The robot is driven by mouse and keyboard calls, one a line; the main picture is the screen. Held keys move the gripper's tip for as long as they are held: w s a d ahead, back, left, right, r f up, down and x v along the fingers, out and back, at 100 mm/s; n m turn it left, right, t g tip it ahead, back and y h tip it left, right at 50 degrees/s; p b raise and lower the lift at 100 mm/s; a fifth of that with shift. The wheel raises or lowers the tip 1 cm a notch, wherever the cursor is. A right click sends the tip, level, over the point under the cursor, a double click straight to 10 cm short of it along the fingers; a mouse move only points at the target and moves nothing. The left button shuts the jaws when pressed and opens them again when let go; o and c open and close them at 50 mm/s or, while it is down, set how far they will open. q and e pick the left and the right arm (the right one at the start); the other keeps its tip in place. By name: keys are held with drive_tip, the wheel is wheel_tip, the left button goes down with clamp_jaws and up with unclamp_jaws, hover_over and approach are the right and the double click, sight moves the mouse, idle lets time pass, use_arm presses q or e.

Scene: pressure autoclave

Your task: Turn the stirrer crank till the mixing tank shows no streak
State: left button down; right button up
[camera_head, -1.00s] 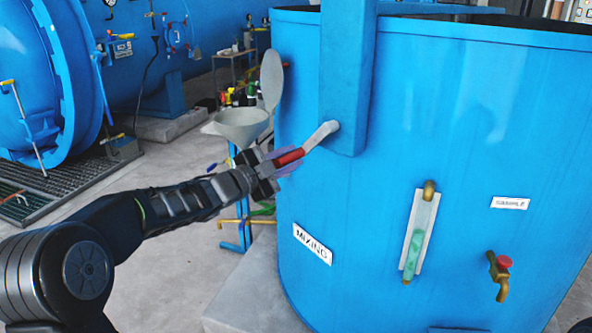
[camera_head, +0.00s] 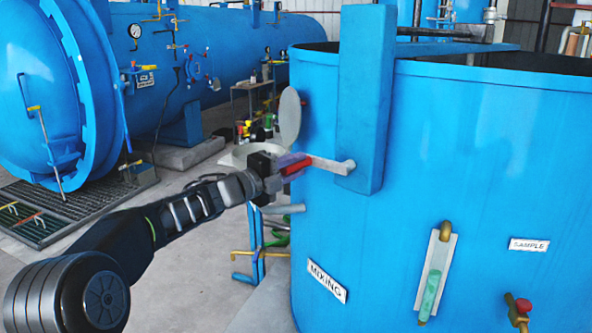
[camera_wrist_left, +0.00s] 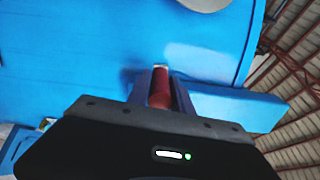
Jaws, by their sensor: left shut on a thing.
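The blue mixing tank (camera_head: 400,250) with its "MIXING" label (camera_head: 327,282) fills the right of the head view. The stirrer crank (camera_head: 333,165) is a pale arm on the blue upright post (camera_head: 364,110), with a red handle pointing left. My left gripper (camera_head: 288,168) is shut on the red handle, which also shows between the fingers in the left wrist view (camera_wrist_left: 160,90). A sight glass (camera_head: 435,275) on the tank front shows green liquid in its lower part. I cannot make out any streak, and the tank's inside is hidden. My right gripper is not in view.
A sample tap with a red knob (camera_head: 523,306) sits at the lower right under a "SAMPLE" label (camera_head: 529,244). A large blue autoclave (camera_head: 50,90) stands at the left, with open floor between.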

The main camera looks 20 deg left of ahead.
use_arm(q)
drive_tip(key=shift+r, duration=0.4)
drive_tip(key=c, duration=1.1)
unclamp_jaws()
drive_tip(key=shift+d, duration=0.1)
drive_tip(key=shift+c, duration=0.2)
drive_tip(key=shift+f, duration=0.1)
drive_tip(key=v, duration=0.7)
drive_tip(key=shift+s+b, duration=0.35)
